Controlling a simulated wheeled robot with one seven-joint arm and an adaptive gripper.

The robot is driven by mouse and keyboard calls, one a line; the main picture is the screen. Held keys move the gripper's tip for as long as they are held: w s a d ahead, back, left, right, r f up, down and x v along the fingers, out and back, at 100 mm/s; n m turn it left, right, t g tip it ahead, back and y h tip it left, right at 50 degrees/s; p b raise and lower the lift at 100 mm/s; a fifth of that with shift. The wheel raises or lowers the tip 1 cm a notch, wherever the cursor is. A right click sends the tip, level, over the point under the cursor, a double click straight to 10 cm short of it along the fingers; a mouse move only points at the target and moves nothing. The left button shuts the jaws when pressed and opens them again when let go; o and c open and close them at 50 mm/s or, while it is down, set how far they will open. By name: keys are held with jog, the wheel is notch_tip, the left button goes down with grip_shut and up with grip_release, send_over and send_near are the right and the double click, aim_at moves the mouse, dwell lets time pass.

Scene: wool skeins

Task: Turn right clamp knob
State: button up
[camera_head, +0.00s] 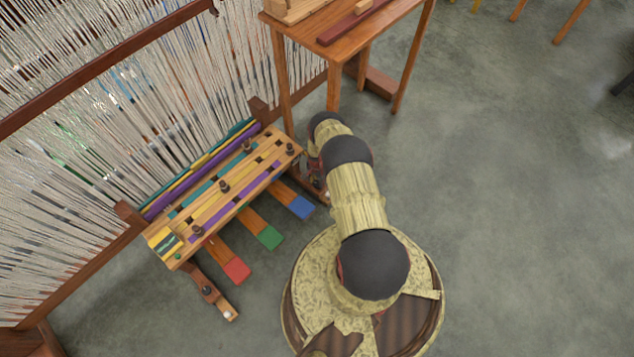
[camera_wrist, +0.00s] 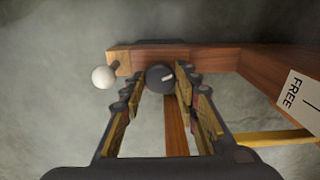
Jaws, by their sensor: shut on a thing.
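The right clamp knob (camera_wrist: 157,72) is round and dark with a pale mark on its face. It sits on a wooden clamp bar (camera_wrist: 210,54) in the wrist view. My gripper (camera_wrist: 165,82) has its fingers on both sides of the knob and is shut on it. A white ball (camera_wrist: 103,77) on a short dark peg stands at the bar's left end, just left of my fingers. In the head view my arm reaches down beside the right end of the loom's bench and largely hides the gripper and this knob.
A FREE label (camera_wrist: 298,97) is at right in the wrist view. In the head view, the slatted bench (camera_head: 215,200) has red (camera_head: 237,271), green (camera_head: 269,237) and blue (camera_head: 301,207) pedals. A left clamp (camera_head: 208,290) and wooden table (camera_head: 380,22) stand nearby. The right floor is mostly clear.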

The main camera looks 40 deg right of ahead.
aim_at(317, 183)
jog(key=shift+m, duration=2.2)
jog(key=o, duration=1.2)
jog(key=shift+c, duration=0.2)
jog(key=shift+r, duration=0.1)
notch_tip(317, 183, up, 12)
